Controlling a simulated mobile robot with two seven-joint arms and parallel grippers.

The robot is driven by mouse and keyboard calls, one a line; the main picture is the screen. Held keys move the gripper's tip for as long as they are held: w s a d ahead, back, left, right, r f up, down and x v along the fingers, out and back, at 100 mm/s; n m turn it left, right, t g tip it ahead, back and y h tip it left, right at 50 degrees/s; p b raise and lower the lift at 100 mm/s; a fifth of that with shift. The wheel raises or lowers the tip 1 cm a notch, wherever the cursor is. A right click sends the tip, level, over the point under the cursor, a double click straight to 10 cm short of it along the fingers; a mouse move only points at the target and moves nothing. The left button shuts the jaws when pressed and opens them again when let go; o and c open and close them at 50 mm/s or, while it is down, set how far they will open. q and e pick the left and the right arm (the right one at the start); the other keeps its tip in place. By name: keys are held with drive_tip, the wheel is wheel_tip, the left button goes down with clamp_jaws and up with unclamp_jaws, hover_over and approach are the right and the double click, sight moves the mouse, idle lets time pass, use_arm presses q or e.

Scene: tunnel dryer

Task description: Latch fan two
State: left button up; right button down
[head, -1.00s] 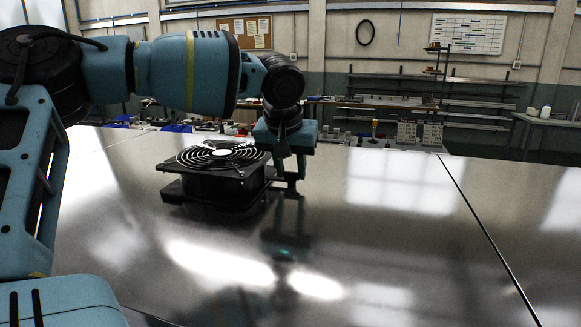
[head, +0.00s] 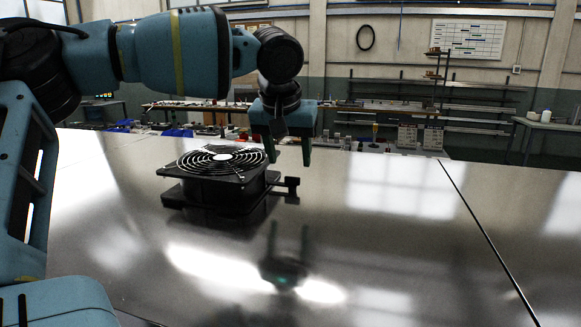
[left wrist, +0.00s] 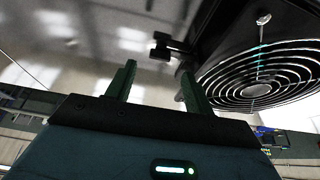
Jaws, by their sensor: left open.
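A black fan (head: 213,185) with a round wire grille sits flat on the shiny metal surface, left of centre in the head view. A small black latch piece (head: 288,184) sticks out from its right side near the base. In the left wrist view, the fan's grille (left wrist: 262,84) is at the right and the latch piece (left wrist: 166,45) is at top centre. My left gripper (head: 289,162) is open and empty, pointing down above the latch piece and apart from it. Its two green fingers also show in the left wrist view (left wrist: 158,78). My right gripper is not in view.
The shiny metal surface (head: 380,215) is clear to the right and in front of the fan. A dark seam (head: 478,225) crosses it at the right. Blue bins and small parts stand beyond its far edge, with shelves along the back wall.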

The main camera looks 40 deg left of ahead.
use_arm(q)
drive_tip(key=shift+v, duration=1.4)
drive_tip(key=shift+f, duration=0.1)
